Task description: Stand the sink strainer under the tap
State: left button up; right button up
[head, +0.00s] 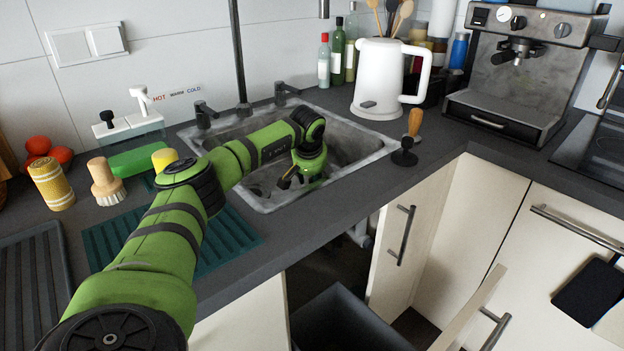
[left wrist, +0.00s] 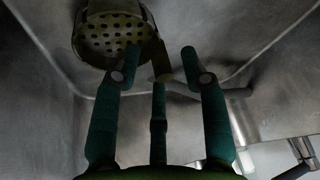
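The sink strainer (left wrist: 108,34), a dull yellowish cup with round holes, is at the upper left of the left wrist view, inside the steel sink (head: 352,170). A flat brown strip beside it reaches between my fingers; I cannot tell whether it belongs to the strainer. My left gripper (head: 290,180) is low in the sink. In the left wrist view the fingertips (left wrist: 160,62) are spread, with no clear contact. The tap's dark upright post (head: 240,60) rises behind the sink. The strainer is not clearly seen in the head view. My right gripper is not in view.
A white kettle (head: 380,80) stands behind the sink's right corner, with a wooden-handled tamper (head: 408,145) nearby. A brush (head: 105,182) and a green mat (head: 235,235) lie left of the sink. An open cupboard with a dark bin (head: 345,320) is below.

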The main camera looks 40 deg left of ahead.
pick_arm(q)
jog(key=v, duration=1.2)
jog(key=shift+r+p, duration=0.15)
jog(key=shift+p, duration=0.2)
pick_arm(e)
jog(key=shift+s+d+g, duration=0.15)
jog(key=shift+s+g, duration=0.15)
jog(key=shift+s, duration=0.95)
